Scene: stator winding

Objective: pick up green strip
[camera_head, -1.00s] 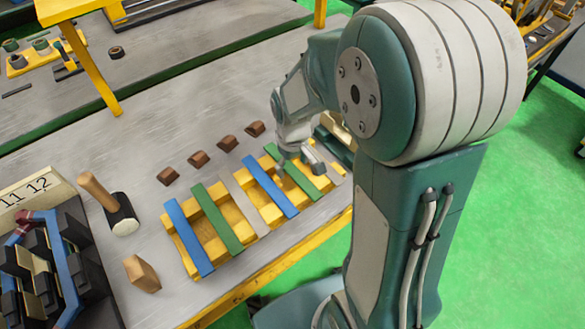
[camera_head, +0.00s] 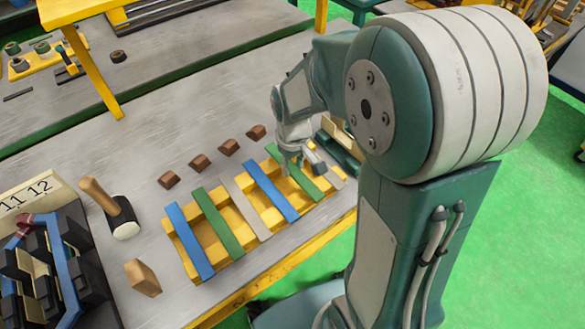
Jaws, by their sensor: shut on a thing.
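Two green strips lie across a yellow wooden rack (camera_head: 229,208). The left green strip (camera_head: 218,223) lies between a blue strip (camera_head: 188,240) and a grey strip (camera_head: 246,206). The right green strip (camera_head: 307,186) lies right of a second blue strip (camera_head: 272,192). My gripper (camera_head: 300,166) points down at the right green strip, toward its far half, and is shut on it. The strip still appears level with the rack. The fingertips are small and partly hidden, so the exact contact is hard to see.
Several brown blocks (camera_head: 199,162) lie in a row behind the rack. A mallet (camera_head: 122,223) and a tan wooden block (camera_head: 142,278) stand to its left. A stator holder (camera_head: 52,262) is at the far left. The grey table (camera_head: 135,165) is clear behind the brown blocks.

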